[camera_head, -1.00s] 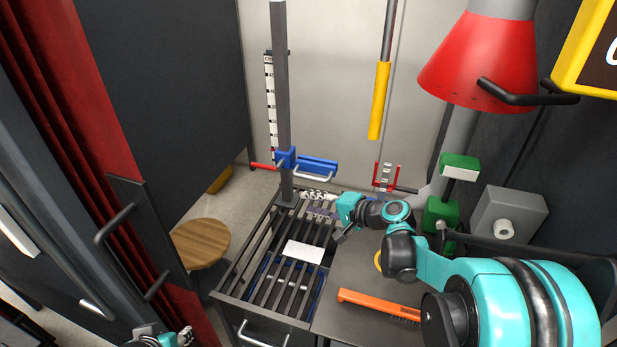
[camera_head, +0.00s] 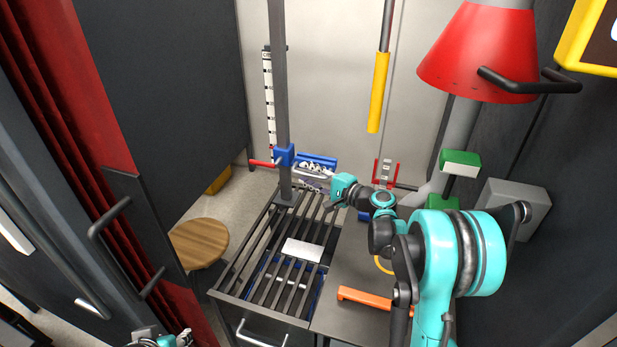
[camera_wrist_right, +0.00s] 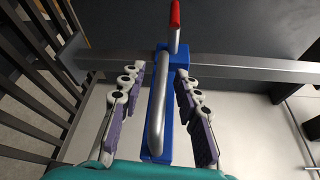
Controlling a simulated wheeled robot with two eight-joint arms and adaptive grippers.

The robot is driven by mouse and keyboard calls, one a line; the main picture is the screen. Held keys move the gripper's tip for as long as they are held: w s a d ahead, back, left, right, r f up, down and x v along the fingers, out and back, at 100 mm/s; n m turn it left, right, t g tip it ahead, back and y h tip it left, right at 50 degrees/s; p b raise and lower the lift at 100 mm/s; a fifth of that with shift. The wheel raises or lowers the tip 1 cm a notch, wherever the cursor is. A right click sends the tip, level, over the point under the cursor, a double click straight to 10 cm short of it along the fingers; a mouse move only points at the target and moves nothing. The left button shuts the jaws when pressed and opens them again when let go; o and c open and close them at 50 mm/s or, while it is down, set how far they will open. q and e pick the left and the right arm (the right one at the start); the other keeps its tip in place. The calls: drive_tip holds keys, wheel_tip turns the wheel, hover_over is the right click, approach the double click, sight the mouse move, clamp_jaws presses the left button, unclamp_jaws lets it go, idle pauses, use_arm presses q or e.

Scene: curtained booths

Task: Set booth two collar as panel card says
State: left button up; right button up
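The blue collar (camera_head: 284,156) sits low on an upright grey post (camera_head: 281,90). It has a red lever (camera_head: 262,163) on its left and a blue arm with a silver handle to its right. In the right wrist view the handle (camera_wrist_right: 157,115) lies between the two purple-padded fingers of my right gripper (camera_wrist_right: 160,78), with gaps on both sides. The right gripper (camera_head: 316,176) is open at the handle. A marked scale strip (camera_head: 268,100) stands behind the post. My left gripper (camera_head: 180,340) is cut off at the bottom edge. No readable panel card shows.
A slatted rack (camera_head: 236,277) with a white plate (camera_head: 303,250) lies below the post. An orange-handled tool (camera_head: 365,298) is on the counter. A red cone shade (camera_head: 478,55) and a yellow-edged sign (camera_head: 572,40) are at upper right. A red curtain (camera_head: 95,120) and round wooden stool (camera_head: 198,242) are left.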

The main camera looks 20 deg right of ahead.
clamp_jaws()
wheel_tip(320, 180, up, 11)
drive_tip(key=p, duration=0.7)
drive_tip(key=shift+f, duration=0.25)
unclamp_jaws()
drive_tip(key=shift+s, duration=0.1)
drive_tip(key=f+v, duration=0.1)
drive_tip(key=v, duration=1)
drive_tip(key=shift+s+d+r, duration=0.2)
drive_tip(key=shift+s+r, duration=0.2)
drive_tip(key=shift+r, duration=0.05)
